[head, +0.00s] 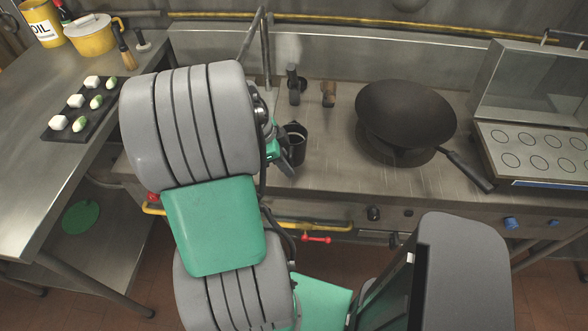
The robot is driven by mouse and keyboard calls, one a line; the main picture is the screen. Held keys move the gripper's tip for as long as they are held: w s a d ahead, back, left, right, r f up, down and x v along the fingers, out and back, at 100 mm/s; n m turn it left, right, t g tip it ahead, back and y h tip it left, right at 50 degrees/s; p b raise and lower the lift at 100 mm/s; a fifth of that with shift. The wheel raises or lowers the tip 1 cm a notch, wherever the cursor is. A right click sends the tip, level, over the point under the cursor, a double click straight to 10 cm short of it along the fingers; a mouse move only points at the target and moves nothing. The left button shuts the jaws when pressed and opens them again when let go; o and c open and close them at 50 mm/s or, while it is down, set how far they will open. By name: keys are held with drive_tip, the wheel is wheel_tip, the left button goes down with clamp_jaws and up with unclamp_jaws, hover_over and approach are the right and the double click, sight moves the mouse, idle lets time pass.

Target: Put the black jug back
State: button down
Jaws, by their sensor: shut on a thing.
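The black jug (298,148) is upright at the stove counter, just right of my arm, with its open top showing. My gripper (281,152) is at the jug's left side and is shut on it. My arm's large grey and green links hide part of the gripper and the area left of the jug. I cannot tell whether the jug's base touches the counter.
A black wok (405,115) sits right of the jug, its handle pointing front right. A dark upright item (293,86) and a brown one (328,94) stand behind the jug. A griddle (535,152) is far right; a black tray (68,135) lies left.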

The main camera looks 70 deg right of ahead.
drive_tip(key=f, duration=0.2)
drive_tip(key=s+d+f+p, duration=0.1)
drive_tip(key=f, duration=0.1)
drive_tip(key=d+f, duration=0.1)
drive_tip(key=f, duration=0.1)
drive_tip(key=shift+s+d, duration=0.25)
drive_tip(key=shift+f, duration=0.4)
drive_tip(key=c, duration=1.3)
unclamp_jaws()
drive_tip(key=shift+r, duration=0.1)
